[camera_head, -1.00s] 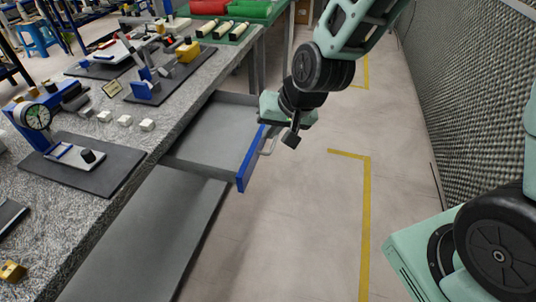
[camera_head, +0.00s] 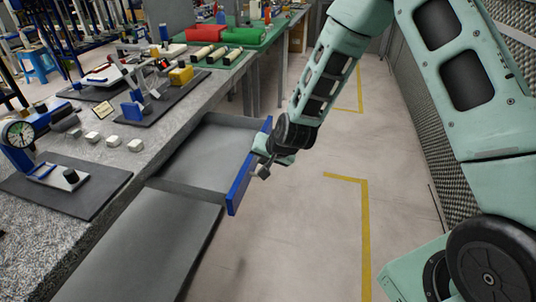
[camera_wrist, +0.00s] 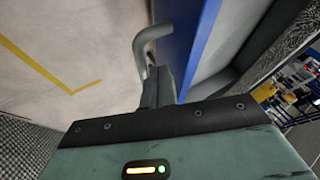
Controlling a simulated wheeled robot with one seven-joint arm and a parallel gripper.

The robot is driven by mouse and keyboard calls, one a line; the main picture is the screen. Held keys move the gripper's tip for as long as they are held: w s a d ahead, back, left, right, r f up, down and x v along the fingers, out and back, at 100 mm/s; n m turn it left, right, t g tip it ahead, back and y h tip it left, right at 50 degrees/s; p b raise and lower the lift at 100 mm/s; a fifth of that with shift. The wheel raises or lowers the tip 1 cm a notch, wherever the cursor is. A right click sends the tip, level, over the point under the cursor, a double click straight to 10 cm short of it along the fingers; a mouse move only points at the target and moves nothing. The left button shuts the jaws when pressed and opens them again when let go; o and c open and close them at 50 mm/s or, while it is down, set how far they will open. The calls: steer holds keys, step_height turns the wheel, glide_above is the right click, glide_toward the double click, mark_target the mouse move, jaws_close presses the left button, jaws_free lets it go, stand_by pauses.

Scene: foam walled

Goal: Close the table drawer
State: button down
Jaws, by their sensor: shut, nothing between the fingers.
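The table drawer (camera_head: 210,155) stands pulled out from under the granite-topped table (camera_head: 100,215) in the head view. Its blue front panel (camera_head: 240,182) faces right, toward the aisle. My gripper (camera_head: 262,170) is at the outer face of this panel, close to the handle. In the wrist view my shut, empty gripper (camera_wrist: 157,85) lies beside the blue front (camera_wrist: 188,40), and the metal handle (camera_wrist: 146,42) is right by the fingertips. I cannot tell whether the fingers touch the handle or panel.
A grey lower shelf (camera_head: 140,250) lies below the drawer. Gauges, small white blocks (camera_head: 114,141) and dark mats (camera_head: 65,185) are on the tabletop. The floor aisle (camera_head: 320,230) with yellow lines is clear, and a mesh wall (camera_head: 440,150) bounds it on the right.

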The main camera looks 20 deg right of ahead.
steer(key=shift+w+a+f, duration=0.1)
steer(key=shift+w+f, duration=0.15)
steer(key=shift+f, duration=0.1)
